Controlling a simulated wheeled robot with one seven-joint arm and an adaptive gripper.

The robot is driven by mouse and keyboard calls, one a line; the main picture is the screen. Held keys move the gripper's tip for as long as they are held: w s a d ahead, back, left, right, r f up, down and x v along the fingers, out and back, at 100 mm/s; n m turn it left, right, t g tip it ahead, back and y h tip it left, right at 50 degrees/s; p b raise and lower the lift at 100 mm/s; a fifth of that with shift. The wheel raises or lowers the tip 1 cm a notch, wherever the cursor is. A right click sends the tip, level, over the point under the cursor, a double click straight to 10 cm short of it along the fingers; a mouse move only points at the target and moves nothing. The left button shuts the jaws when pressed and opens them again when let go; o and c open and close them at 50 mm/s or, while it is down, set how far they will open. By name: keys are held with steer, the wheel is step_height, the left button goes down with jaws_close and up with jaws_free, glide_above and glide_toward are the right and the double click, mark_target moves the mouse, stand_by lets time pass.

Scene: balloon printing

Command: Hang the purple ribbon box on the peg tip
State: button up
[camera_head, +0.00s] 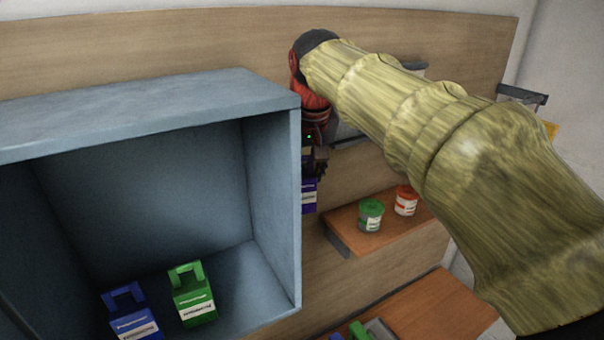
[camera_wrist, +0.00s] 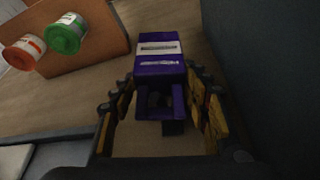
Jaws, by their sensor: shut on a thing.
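The purple ribbon box (camera_head: 309,196) hangs below my gripper (camera_head: 317,160), just right of the blue cabinet's side wall, which hides part of it. In the wrist view the purple box (camera_wrist: 158,58) has a white label and its handle lies between the two fingers of my gripper (camera_wrist: 161,88). My gripper is shut on the box. A dark peg bracket (camera_head: 521,95) juts from the wall board at the far right. Another grey bracket (camera_head: 413,66) is mostly hidden behind my arm, so I cannot see its tip.
The blue cabinet (camera_head: 270,185) holds a blue box (camera_head: 134,318) and a green box (camera_head: 194,300). A wooden shelf (camera_head: 350,243) bears a green tub (camera_head: 370,215) and a red tub (camera_head: 406,200). A yellow item (camera_head: 551,130) shows by the far-right bracket.

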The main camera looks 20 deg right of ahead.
stand_by(0.3)
steer(key=o, duration=1.3)
steer(key=v, duration=1.2)
